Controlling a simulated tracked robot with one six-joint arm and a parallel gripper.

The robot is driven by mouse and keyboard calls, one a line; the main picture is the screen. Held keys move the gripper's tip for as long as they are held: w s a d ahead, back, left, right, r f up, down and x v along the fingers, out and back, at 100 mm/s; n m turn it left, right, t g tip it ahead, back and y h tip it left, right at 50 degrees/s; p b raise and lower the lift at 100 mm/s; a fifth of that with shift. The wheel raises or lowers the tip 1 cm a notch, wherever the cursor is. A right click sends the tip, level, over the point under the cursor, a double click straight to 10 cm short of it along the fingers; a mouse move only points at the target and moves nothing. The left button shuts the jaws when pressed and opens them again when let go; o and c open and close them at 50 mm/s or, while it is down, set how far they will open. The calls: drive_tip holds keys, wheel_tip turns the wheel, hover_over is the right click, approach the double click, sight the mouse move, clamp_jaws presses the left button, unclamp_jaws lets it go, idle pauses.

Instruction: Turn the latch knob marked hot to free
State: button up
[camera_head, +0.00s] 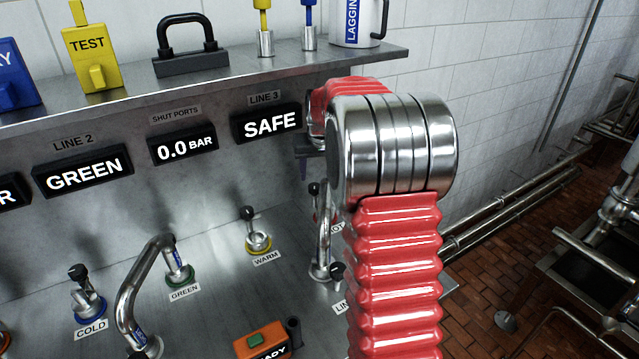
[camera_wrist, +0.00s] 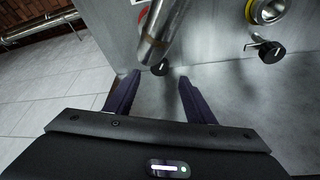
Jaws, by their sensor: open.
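The label ending in "OT" (camera_head: 337,227), which I take for hot, is partly covered by my arm and a steel pipe in the head view. A black-tipped knob (camera_head: 314,188) shows near it, its base hidden; I cannot tell its setting. In the wrist view a black knob (camera_wrist: 160,68) shows beneath the pipe end, just beyond and between the fingertips. It appears to be the same knob, apart from the jaws. My gripper (camera_wrist: 158,80) is open and empty, its dark fingers spread toward the panel. In the head view my arm hides most of it.
A steel pipe (camera_wrist: 165,25) rises close in front of the fingers. The yellow-ringed WARM knob (camera_head: 257,241) stands to the left in the head view; GREEN (camera_head: 180,275) and COLD (camera_head: 88,305) are farther left. A shelf (camera_head: 230,78) overhangs the panel.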

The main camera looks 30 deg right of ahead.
sight(315, 187)
drive_tip(key=x, duration=0.7)
drive_tip(key=shift+f, duration=0.1)
drive_tip(key=shift+c, duration=0.4)
